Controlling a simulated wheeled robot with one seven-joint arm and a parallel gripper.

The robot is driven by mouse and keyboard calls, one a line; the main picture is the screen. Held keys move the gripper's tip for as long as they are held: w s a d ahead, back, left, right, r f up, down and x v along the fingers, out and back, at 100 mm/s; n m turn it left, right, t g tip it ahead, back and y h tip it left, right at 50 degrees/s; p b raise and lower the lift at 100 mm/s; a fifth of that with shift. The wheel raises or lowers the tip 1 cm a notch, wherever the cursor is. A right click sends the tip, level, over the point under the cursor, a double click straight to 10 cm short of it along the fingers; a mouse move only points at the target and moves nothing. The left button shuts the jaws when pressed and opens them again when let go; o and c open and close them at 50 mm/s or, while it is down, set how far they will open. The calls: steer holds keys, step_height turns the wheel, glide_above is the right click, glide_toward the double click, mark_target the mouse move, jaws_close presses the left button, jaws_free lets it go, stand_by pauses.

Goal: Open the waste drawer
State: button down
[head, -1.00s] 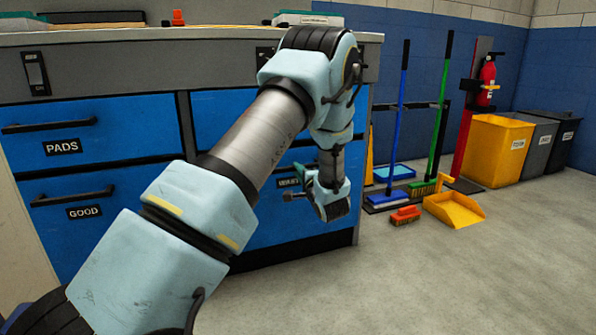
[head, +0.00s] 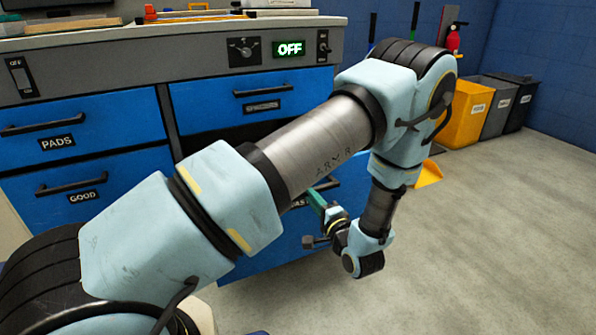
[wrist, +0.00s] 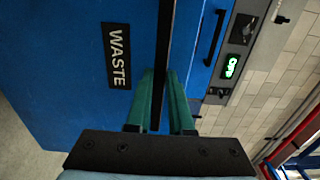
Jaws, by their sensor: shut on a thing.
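The waste drawer is the lower right blue drawer, with a black label reading WASTE (wrist: 118,56) in the wrist view. In the head view its blue front (head: 265,250) is partly behind my arm, and only part of its label shows. Its right edge reaches past the drawer above, so it appears to stand out from the cabinet; how far is unclear. My gripper (head: 322,198), with green fingers, is at the drawer front. In the wrist view its fingers (wrist: 160,75) are closed around the dark handle bar (wrist: 164,40).
Another blue drawer (head: 215,110) with a black handle sits above. PADS (head: 57,142) and GOOD (head: 82,196) drawers are at the left. The panel above shows a lit OFF sign (head: 289,49). A yellow bin (head: 465,115) and dustpan (head: 428,173) stand right. The floor in front is clear.

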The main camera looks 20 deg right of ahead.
steer(key=s+p, duration=0.1)
steer(key=s, duration=0.5)
steer(key=shift+s+d, duration=0.25)
steer(key=shift+d, duration=0.2)
steer(key=c, duration=0.8)
jaws_free()
steer(key=shift+s, duration=0.1)
steer(key=s+d+p, duration=0.1)
steer(key=s+p, duration=0.1)
steer(key=s, duration=0.8)
steer(key=shift+s+d, duration=0.2)
steer(key=shift+s, duration=0.05)
